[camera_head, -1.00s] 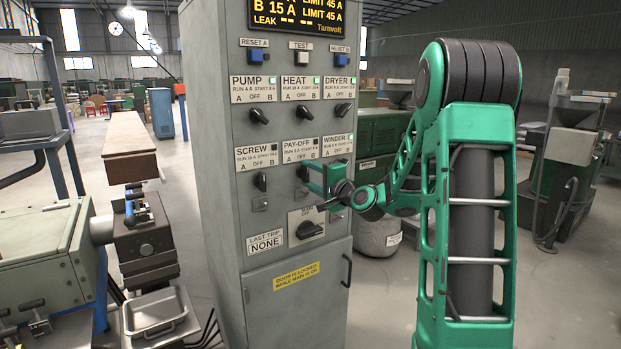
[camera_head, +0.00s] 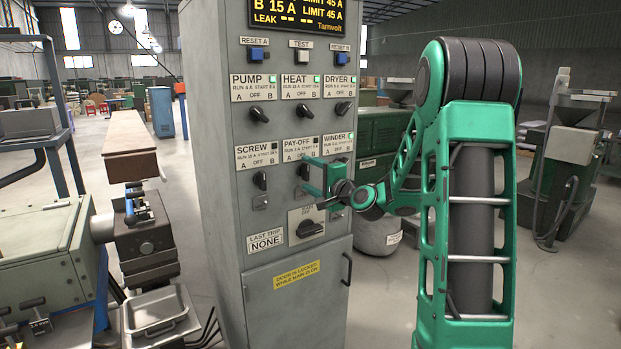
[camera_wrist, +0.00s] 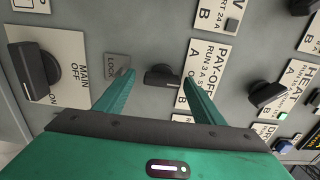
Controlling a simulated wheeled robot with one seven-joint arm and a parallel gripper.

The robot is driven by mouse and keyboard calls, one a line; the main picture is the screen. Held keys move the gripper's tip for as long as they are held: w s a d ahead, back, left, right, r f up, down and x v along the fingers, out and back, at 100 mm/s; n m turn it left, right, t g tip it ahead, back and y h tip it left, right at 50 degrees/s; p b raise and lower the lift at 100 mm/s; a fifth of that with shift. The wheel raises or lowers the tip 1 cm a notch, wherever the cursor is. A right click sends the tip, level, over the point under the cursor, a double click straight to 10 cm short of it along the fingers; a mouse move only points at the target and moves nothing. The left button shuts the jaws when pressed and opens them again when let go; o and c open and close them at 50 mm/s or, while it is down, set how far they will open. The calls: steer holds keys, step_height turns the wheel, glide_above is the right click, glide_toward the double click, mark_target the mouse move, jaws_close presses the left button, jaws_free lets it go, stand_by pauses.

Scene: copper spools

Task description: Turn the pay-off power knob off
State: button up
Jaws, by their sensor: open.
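The pay-off knob (camera_wrist: 160,76) is a small black knob under the PAY-OFF label (camera_wrist: 207,65) on the grey panel. In the wrist view it stands between the two green fingers, with its bar roughly in line with the panel's upright direction. In the head view the knob (camera_head: 304,172) is partly hidden by my gripper (camera_head: 309,175). The fingers are open on either side of the knob, with gaps visible. Whether a finger touches it I cannot tell. The small pay-off lamp (camera_wrist: 232,25) looks dark.
The main switch (camera_wrist: 38,68) and a lock plate (camera_wrist: 117,66) are below the knob. The screw knob (camera_head: 260,180) is to its left, and the heat knob (camera_head: 304,112) above. The winder label (camera_head: 338,145) is at right. A door handle (camera_head: 347,269) juts out lower down.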

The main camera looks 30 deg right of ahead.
steer(key=s, duration=1)
steer(key=shift+s+d, duration=0.2)
steer(key=shift+s, duration=0.15)
